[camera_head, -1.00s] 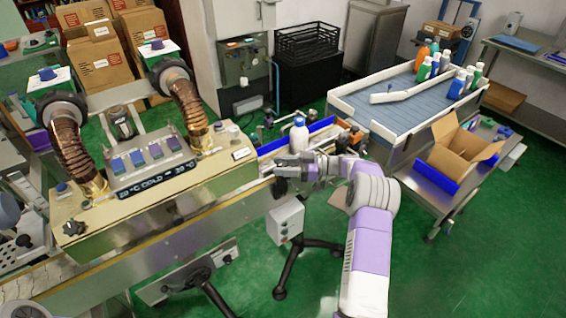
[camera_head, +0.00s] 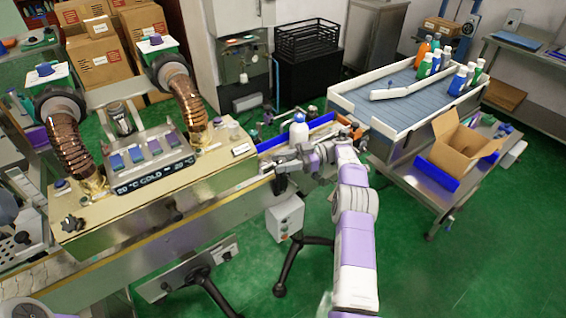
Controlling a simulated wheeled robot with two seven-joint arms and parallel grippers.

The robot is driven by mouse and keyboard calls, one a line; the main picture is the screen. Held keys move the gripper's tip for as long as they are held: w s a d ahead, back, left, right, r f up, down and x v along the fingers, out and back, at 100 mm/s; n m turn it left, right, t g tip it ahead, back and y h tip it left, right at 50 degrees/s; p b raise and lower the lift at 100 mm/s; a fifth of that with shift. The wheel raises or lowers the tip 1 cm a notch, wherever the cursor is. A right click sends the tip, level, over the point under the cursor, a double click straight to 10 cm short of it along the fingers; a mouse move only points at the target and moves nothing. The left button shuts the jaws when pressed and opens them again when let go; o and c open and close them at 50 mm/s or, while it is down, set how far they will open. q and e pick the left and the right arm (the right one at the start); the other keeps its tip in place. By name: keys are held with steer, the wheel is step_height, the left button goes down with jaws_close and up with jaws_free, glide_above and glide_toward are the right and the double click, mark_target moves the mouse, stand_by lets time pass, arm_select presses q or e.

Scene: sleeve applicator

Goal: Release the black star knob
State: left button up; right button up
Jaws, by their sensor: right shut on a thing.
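My right gripper (camera_head: 281,170) is at the right end of the long machine, beside the white bottle (camera_head: 298,132). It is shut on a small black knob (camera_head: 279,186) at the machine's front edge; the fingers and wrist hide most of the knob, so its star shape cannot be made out. A second black knob (camera_head: 71,223) sits at the front left corner of the machine's cream top (camera_head: 110,217), far from the gripper. My left gripper is not in view.
A grey control box (camera_head: 285,217) on a black-legged stand is just below the right gripper. A blue conveyor table (camera_head: 415,92) with several bottles stands to the right, with an open cardboard box (camera_head: 462,145) on a cart in front. Green floor is clear at the lower right.

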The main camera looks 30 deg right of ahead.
mark_target(282, 161)
steer(key=shift+a+r, duration=0.1)
steer(key=o, duration=1)
step_height(282, 161, up, 10)
steer(key=p, duration=0.2)
steer(key=shift+p, duration=0.4)
